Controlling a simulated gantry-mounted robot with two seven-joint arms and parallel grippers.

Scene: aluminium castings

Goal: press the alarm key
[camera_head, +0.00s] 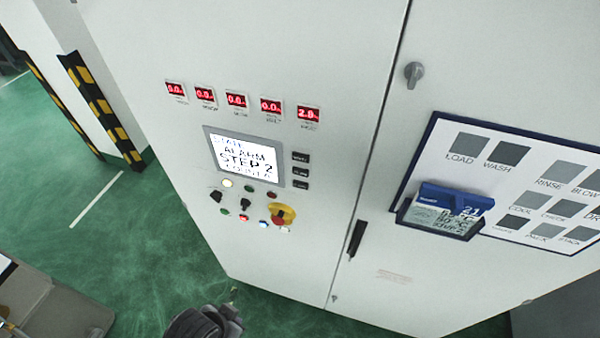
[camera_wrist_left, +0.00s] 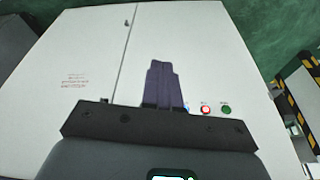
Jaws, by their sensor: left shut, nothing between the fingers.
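Three small dark keys stand in a column right of the lit screen (camera_head: 243,158) on the white cabinet in the head view. They are an upper key (camera_head: 300,157), a middle key (camera_head: 300,172) and a lower key (camera_head: 300,186). Their labels are too small to read surely. The screen shows "ALARM" and "STEP 2". My left gripper (camera_wrist_left: 162,68) is shut and empty in the wrist view, its fingers in front of the cabinet. The red button (camera_wrist_left: 205,110) and green button (camera_wrist_left: 226,110) show right of the fingers; the keys are not visible there. My right gripper is not in view.
Below the screen are several buttons and a yellow-backed red rotary switch (camera_head: 281,214). Red displays (camera_head: 236,101) run above it. A dark door handle (camera_head: 357,238) and a blue-topped device (camera_head: 447,208) are farther right. Striped posts (camera_head: 100,110) stand left on the green floor.

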